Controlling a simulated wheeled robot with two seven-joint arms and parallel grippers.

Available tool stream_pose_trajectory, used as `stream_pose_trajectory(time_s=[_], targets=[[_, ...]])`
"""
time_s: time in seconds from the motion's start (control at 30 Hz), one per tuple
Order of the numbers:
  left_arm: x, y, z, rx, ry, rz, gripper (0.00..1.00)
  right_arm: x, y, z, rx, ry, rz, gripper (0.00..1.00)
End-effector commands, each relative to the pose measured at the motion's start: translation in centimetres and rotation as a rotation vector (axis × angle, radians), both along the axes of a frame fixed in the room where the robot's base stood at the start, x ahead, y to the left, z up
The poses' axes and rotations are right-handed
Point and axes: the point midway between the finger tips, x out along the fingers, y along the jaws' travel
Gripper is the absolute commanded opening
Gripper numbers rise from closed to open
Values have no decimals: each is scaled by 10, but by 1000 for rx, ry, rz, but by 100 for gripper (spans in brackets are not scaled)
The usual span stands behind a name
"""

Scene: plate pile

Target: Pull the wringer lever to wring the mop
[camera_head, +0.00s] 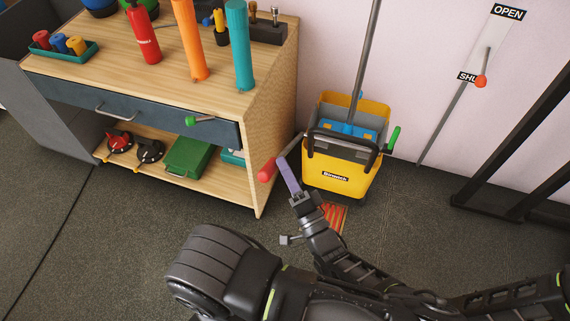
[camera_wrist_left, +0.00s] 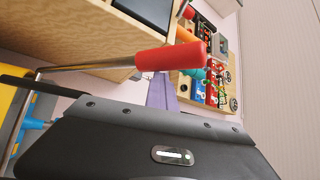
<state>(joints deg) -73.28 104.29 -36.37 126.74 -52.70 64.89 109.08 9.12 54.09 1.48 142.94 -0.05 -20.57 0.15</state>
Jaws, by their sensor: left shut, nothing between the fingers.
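The yellow mop bucket (camera_head: 340,172) stands on the floor right of the workbench, with blue wringer parts (camera_head: 352,130) in its top. The mop's grey handle (camera_head: 369,45) rises from it, leaning slightly. A red-gripped lever (camera_head: 267,170) sticks out at the bucket's left; its metal rod and red grip (camera_wrist_left: 168,57) fill the middle of the left wrist view. A green-gripped lever (camera_head: 393,138) is on the bucket's right side. My left gripper (camera_head: 284,164) has purple fingers, shut and empty, close beside the red grip; contact is unclear. My right gripper is not in view.
The wooden workbench (camera_head: 262,110) is close left of the bucket, with bottles on top and a green-knobbed drawer-front lever (camera_head: 192,121). A wall slider with an orange knob (camera_head: 481,81) and black rails (camera_head: 520,140) are at right.

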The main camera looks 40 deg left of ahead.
Motion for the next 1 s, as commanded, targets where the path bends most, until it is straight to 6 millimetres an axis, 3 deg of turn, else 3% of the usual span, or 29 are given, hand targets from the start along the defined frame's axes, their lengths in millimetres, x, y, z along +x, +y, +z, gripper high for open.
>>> stream_pose_trajectory(time_s=[0.03,0.53,0.83,1.0], targets=[[0,0,-10,-22,12,0,0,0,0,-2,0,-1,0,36],[0,-1,-11,-24,14,-1,0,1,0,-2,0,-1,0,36],[1,-1,-10,-24,12,-1,0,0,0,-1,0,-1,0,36],[5,-6,0,-23,10,0,0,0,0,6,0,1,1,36]])
